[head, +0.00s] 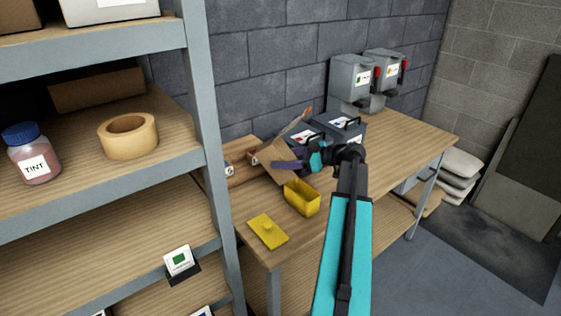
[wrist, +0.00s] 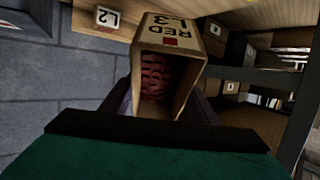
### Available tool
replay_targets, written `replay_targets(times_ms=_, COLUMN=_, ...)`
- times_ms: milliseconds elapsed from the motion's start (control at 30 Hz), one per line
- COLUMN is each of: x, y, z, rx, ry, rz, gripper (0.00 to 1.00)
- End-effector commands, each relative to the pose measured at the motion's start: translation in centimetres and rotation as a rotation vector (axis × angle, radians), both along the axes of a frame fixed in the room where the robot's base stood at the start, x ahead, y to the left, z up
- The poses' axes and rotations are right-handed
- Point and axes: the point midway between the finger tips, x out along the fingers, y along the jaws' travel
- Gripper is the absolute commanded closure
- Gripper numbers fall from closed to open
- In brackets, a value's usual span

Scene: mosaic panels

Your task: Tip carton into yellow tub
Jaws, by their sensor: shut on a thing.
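The carton (head: 272,158) is brown cardboard, with a flap sticking up. My gripper (head: 284,164) is shut on it above the bench, behind and left of the yellow tub. In the wrist view the carton (wrist: 186,47) is between my fingers, marked "RED L3", tilted, its open end facing the camera. Red pieces (wrist: 157,74) show inside it. The yellow tub (head: 302,199) stands open on the bench; its inside bottom is hidden. A yellow lid (head: 267,232) lies flat in front of it, to the left.
Dark cases (head: 340,130) with handles stand behind my gripper. Grey dispensers (head: 352,80) stand at the back of the bench (head: 412,140). A metal shelf (head: 212,130) at left holds a tint jar (head: 33,155) and a tape roll (head: 128,135). A label "L2" (wrist: 108,17) shows in the wrist view.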

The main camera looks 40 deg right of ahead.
Motion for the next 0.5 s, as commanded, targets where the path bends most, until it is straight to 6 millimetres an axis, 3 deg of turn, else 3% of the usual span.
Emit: replay_targets(times_ms=500, x=-1.5, y=-0.9, z=0.8, rx=0.114, ry=-0.202, rz=0.0, gripper=0.88)
